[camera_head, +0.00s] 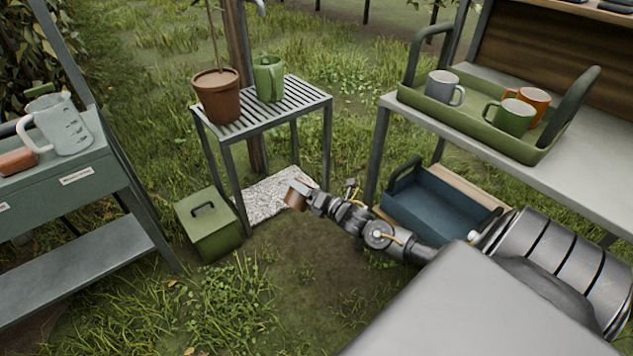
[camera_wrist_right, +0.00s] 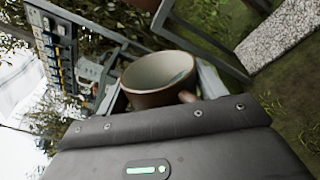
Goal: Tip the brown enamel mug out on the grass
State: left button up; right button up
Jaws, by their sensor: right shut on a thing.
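The brown enamel mug (camera_head: 295,199) is at the end of my right arm, over the ground near the slatted table's front leg. My right gripper (camera_head: 309,195) is shut on it. In the right wrist view the mug (camera_wrist_right: 150,98) shows its pale inside and round rim, with a bit of its handle low on the right by the gripper. The mug looks tilted in the head view, but how far I cannot tell. Grass (camera_head: 225,305) and bare soil lie below. My left gripper is not in view.
A slatted table (camera_head: 310,103) holds a potted plant (camera_head: 217,97) and a green jug (camera_head: 269,78). A green lidded box (camera_head: 209,224) and a pale stone slab (camera_head: 268,198) are below. A green tray (camera_head: 470,125) with several mugs and a blue crate (camera_head: 430,218) are right.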

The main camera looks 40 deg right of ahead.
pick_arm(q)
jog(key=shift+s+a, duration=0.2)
pick_arm(e)
jog(key=shift+r+m, duration=0.15)
jog(key=shift+m, duration=0.15)
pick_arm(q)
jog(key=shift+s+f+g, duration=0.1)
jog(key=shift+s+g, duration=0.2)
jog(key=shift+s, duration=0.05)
pick_arm(e)
jog(key=shift+d+r+m, duration=0.15)
jog(key=shift+m, duration=0.25)
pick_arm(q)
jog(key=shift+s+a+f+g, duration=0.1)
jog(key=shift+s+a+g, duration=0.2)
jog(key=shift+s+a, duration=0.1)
pick_arm(e)
jog(key=shift+d+r+m, duration=0.1)
jog(key=shift+r+m, duration=0.05)
jog(key=shift+m, duration=0.25)
pick_arm(q)
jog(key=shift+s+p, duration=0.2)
jog(key=shift+p, duration=0.1)
pick_arm(e)
jog(key=shift+r+m, duration=0.1)
jog(key=shift+m, duration=0.2)
